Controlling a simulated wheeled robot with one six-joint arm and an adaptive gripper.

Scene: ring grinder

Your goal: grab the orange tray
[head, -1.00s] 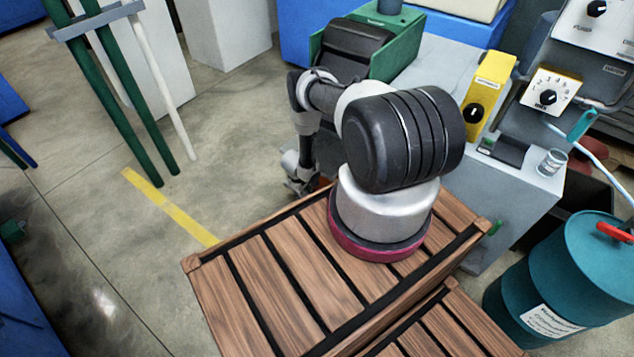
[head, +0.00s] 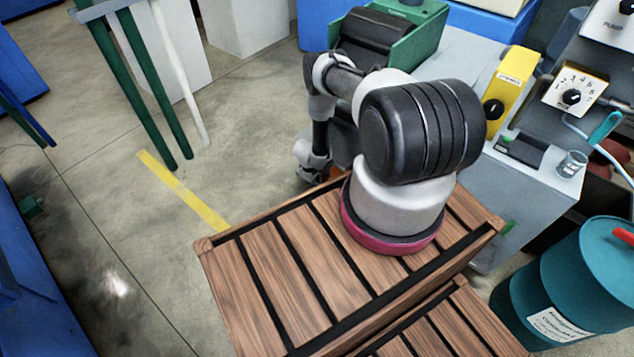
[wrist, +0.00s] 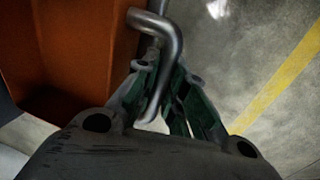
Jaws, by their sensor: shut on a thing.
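The orange tray (wrist: 85,50) fills the upper left of the wrist view, with a bent grey metal handle (wrist: 158,35) at its right side. My gripper (wrist: 166,82) is shut on that handle, with the bar between its two green-padded fingers. In the head view my gripper (head: 312,155) is low beyond the far edge of the wooden crate. Only a small orange patch of the tray (head: 334,174) shows beside it. The rest of the tray is hidden behind my arm and the crate.
The slatted wooden crate (head: 262,262) stands in front, under my arm's base. A grey machine (head: 535,190) with a yellow box is on the right, a teal drum (head: 570,285) at lower right.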

